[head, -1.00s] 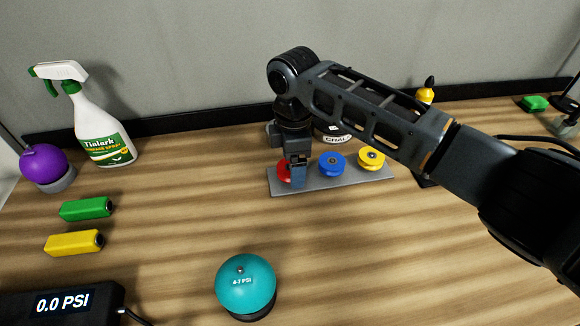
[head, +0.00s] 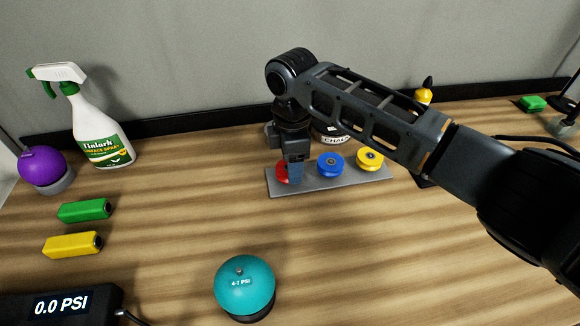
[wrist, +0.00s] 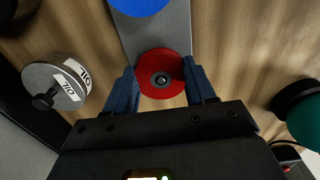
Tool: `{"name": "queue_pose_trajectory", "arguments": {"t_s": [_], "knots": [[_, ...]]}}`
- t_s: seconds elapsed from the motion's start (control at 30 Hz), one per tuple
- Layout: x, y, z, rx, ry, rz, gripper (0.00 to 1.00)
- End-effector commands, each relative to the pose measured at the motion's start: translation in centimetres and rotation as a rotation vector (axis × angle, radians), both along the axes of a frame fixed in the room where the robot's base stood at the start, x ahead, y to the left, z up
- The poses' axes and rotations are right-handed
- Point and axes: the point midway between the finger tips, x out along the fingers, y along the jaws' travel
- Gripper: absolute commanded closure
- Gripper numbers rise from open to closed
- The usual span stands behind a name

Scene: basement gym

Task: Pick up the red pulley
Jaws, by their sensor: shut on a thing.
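The red pulley (wrist: 163,68) sits at the end of a grey plate (wrist: 150,35) in the wrist view, with my gripper's (wrist: 162,88) two blue fingers on either side of it. My gripper is shut on the red pulley. In the head view the red pulley (head: 281,173) is partly hidden behind my gripper (head: 296,176), at the left end of the grey plate (head: 345,183). I cannot tell any gap between the pulley and the plate. A blue pulley (head: 330,165) and a yellow pulley (head: 369,160) stand to its right on the same plate.
A teal ball (head: 244,285) is in front. A spray bottle (head: 98,125), purple ball (head: 42,167), green block (head: 84,210) and yellow block (head: 73,245) are at left. The wood between is clear.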

Motion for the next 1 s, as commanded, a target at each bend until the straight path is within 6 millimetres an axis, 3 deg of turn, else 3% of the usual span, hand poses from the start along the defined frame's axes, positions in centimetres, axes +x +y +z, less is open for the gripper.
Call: {"name": "queue_pose_trajectory", "arguments": {"t_s": [0.27, 0.47, 0.8, 1.0], "knots": [[0.0, 0.0, 1.1, 0.001, -0.001, 0.000, 0.76], [0.1, -0.1, 4.3, 0.002, -0.005, 0.000, 0.76], [-0.1, -7.5, 8.3, 0.001, -0.003, -0.004, 0.76], [-0.2, -10.4, 10.1, 0.001, -0.002, -0.003, 0.76]]}}
